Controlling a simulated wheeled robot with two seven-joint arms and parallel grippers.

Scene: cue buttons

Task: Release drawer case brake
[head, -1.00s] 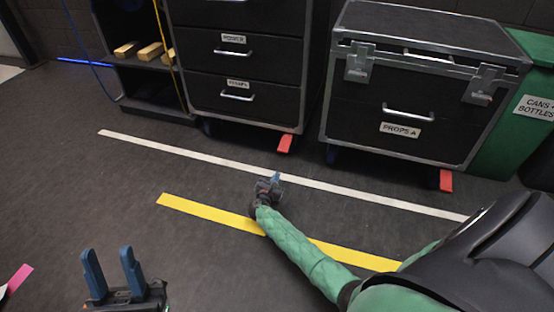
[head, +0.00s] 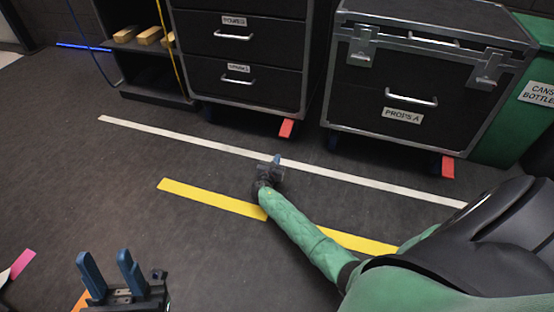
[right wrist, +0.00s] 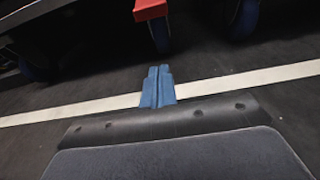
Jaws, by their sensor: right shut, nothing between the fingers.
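The drawer case (head: 245,55) stands on casters at the back centre, with labelled drawers and silver handles. A red brake pedal (head: 287,128) sticks out at its lower right caster. The red pedal also shows at the top of the right wrist view (right wrist: 150,9), above a blue wheel. My right gripper (head: 277,160) is shut and empty, low over the floor near the white line, short of the pedal and apart from it. Its blue fingers (right wrist: 158,86) are together in the right wrist view. My left gripper (head: 106,272) is open and empty at the lower left.
A second case labelled PROPS A (head: 408,95) stands to the right with its own red pedal (head: 448,167). A green bin (head: 520,115) is beside it. A shelf (head: 150,62) with wooden blocks is at left. White (head: 200,140) and yellow (head: 210,198) floor lines cross open floor.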

